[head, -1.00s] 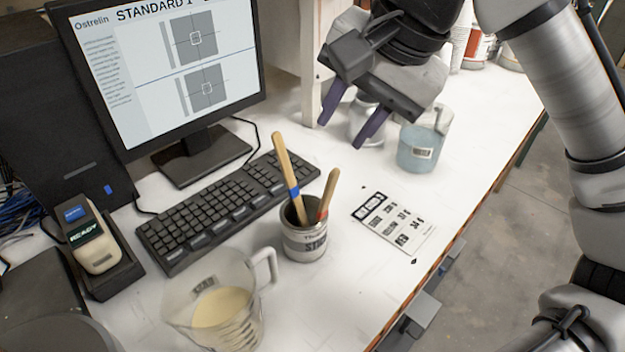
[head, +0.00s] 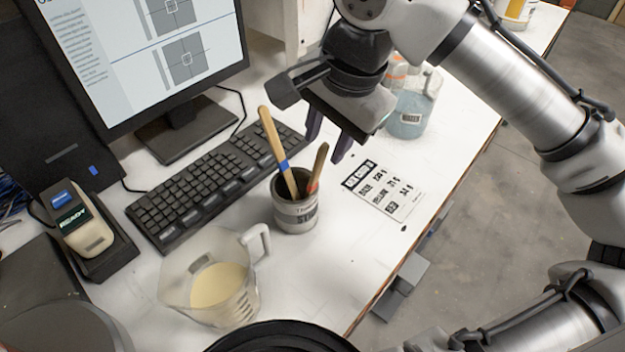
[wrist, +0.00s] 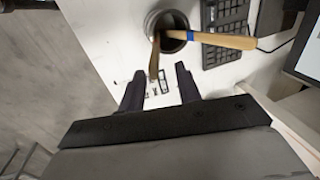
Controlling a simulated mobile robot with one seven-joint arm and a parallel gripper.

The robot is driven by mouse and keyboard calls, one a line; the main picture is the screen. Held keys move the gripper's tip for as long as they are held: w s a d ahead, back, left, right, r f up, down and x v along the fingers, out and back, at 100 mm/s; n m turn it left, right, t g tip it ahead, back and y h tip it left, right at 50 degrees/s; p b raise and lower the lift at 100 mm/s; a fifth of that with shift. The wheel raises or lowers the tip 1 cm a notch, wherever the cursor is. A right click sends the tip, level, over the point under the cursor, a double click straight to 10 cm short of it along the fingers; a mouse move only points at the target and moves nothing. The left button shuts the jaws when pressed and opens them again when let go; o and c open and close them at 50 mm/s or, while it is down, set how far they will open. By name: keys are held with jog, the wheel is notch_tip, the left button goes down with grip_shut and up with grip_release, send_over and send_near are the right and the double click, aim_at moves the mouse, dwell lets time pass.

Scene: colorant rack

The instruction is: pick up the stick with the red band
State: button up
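The stick with the red band (head: 318,168) leans to the right in a grey cup (head: 297,216); its red band sits near the cup's rim. A taller stick with a blue band (head: 272,138) leans left in the same cup. My gripper (head: 327,145) is open and empty, above and close behind the red-banded stick's top. In the wrist view, the red-banded stick (wrist: 154,58) points toward the gap between my open fingers (wrist: 159,72), and the blue-banded stick (wrist: 225,40) lies across the cup's mouth to the right. The lower ends of both sticks are hidden inside the cup.
A clear jug with cream liquid (head: 212,285) stands in front of the cup. A keyboard (head: 200,190) and monitor (head: 150,70) are to the left. A printed card (head: 385,190) lies to the right; a jug with bluish liquid (head: 410,112) stands behind it.

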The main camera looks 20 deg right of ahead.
aim_at(322, 168)
jog(key=x, duration=0.4)
jog(key=shift+s+a+f+p, duration=0.1)
jog(key=shift+s+f+p, duration=0.1)
jog(key=shift+s+p, duration=0.15)
jog(key=shift+c, duration=0.4)
grip_shut()
